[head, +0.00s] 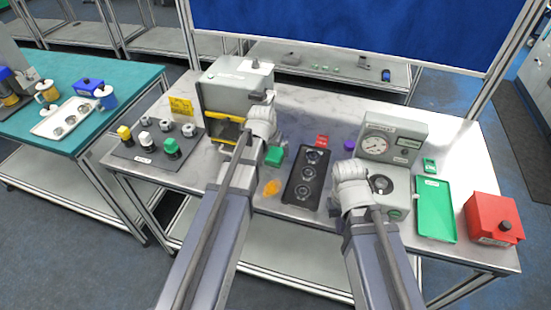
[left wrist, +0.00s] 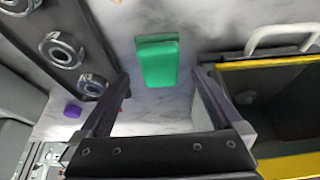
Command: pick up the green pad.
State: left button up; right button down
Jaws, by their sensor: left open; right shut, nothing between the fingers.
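The green pad (head: 274,156) lies on the grey marbled bench, just right of the open grey box. It also shows in the left wrist view (left wrist: 158,64) as a green block at upper centre. My left gripper (left wrist: 160,80) is open and empty, its two fingers pointing toward the pad, with the pad seen between and beyond their tips. In the head view my left wrist (head: 262,124) hides its fingers. My right wrist (head: 351,188) is over the bench beside the gauge unit; its fingers are hidden beneath it.
A black panel with round dials (head: 308,178) lies right of the pad. The grey box (head: 235,84) with a yellow edge stands close on the left. A gauge unit (head: 392,143), green tray (head: 435,210) and red box (head: 493,219) are at right. An orange item (head: 271,188) lies in front.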

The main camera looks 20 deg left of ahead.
aim_at(275, 153)
pick_arm(q)
jog(key=b+x, duration=0.3)
jog(key=x, duration=0.1)
jog(key=shift+f, duration=0.15)
jog(key=c, duration=1.3)
